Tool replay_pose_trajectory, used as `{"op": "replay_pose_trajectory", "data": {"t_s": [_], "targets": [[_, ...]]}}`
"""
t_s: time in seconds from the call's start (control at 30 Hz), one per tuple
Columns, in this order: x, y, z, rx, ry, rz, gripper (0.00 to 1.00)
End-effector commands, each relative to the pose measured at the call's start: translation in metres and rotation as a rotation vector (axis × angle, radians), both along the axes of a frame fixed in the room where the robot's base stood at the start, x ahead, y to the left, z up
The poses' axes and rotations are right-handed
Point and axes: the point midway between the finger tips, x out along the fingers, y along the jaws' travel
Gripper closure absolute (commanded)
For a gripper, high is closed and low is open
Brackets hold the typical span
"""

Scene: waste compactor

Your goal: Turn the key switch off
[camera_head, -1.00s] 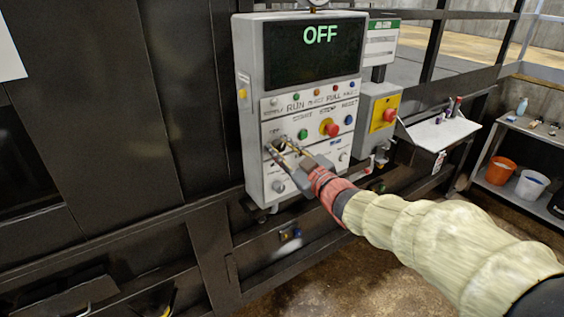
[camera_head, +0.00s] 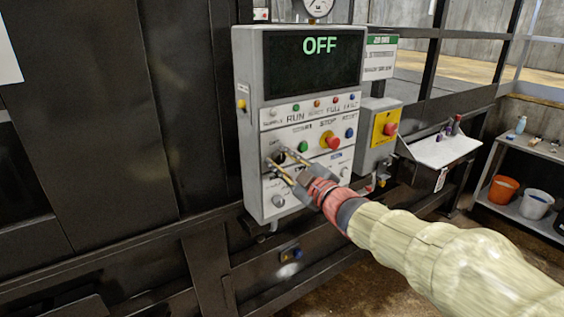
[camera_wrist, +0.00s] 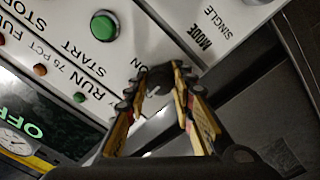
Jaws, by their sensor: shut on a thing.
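The grey control panel (camera_head: 252,130) has a lit screen (camera_head: 315,58) that reads OFF in green. In the wrist view the fingertips (camera_wrist: 160,85) close around the dark switch, beside the label ON. The fingers hide most of the switch, so I cannot read its exact angle.
A red STOP button (camera_head: 333,142) is to the right of START. A side box (camera_head: 374,143) with a red button on yellow stands right of the panel. A shelf (camera_head: 440,148) and buckets (camera_head: 502,190) are farther right.

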Motion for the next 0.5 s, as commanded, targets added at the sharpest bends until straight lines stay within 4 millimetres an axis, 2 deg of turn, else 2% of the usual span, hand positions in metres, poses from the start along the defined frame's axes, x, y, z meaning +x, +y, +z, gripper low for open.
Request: {"op": "replay_pose_trajectory", "data": {"t_s": [0.13, 0.17, 0.5], "targets": [[0.0, 0.0, -0.0006, -0.001, 0.001, 0.0, 1.0], [0.0, 0.0, -0.0006, -0.001, 0.001, 0.0, 0.74], [0.0, 0.0001, -0.0004, 0.0, 0.0, 0.0, 0.57]]}}
